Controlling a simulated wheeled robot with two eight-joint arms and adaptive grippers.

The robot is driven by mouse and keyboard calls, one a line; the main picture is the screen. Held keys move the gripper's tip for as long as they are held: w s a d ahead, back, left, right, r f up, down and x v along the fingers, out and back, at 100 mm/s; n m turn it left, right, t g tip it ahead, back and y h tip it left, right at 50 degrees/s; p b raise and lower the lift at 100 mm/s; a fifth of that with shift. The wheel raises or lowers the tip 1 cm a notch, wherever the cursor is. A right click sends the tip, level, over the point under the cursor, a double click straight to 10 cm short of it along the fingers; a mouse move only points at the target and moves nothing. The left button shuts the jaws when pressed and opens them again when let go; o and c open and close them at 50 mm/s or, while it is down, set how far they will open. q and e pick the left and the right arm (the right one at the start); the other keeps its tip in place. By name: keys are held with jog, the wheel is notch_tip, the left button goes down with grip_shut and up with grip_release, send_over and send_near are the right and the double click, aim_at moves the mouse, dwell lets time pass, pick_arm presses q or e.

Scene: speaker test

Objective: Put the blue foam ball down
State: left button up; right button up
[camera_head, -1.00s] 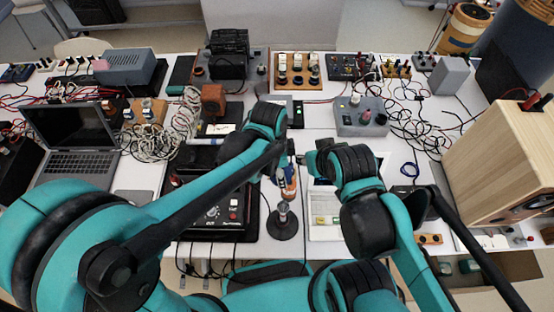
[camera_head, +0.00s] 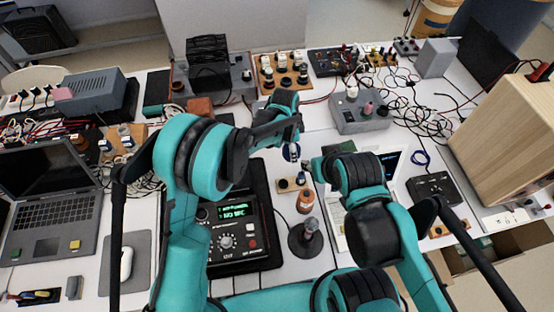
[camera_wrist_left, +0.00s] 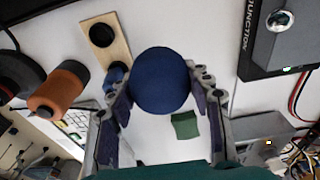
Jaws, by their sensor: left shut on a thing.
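The blue foam ball (camera_wrist_left: 160,82) sits between the fingers of my left gripper (camera_wrist_left: 165,105) in the left wrist view, which is shut on it. In the head view the left gripper (camera_head: 292,148) is over the middle of the white table, and a bit of the ball (camera_head: 291,153) shows blue there, mostly hidden by the gripper. I cannot tell whether the ball touches the table. My right gripper (camera_head: 307,167) is just right of and nearer than the left one, small and partly hidden by its own arm; its opening is unclear.
A wooden strip with black knobs (camera_head: 292,185), an orange-brown spool (camera_head: 305,201) and a dark round-based stand (camera_head: 305,240) are close by. A black instrument with a green display (camera_head: 236,225) stands left. In the wrist view a green block (camera_wrist_left: 185,125) lies near the ball on white surface.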

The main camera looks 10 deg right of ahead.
pick_arm(q)
jog(key=b, duration=0.1)
send_over(278, 162)
jog(key=f, duration=0.3)
jog(key=shift+a+f, duration=0.1)
jog(key=shift+a, duration=0.1)
jog(key=shift+f+b, duration=0.8)
jog(key=shift+f, duration=1.2)
jog(key=shift+s+f, duration=0.1)
jog(key=o, duration=0.4)
jog(key=shift+f, duration=0.1)
jog(key=o, duration=0.4)
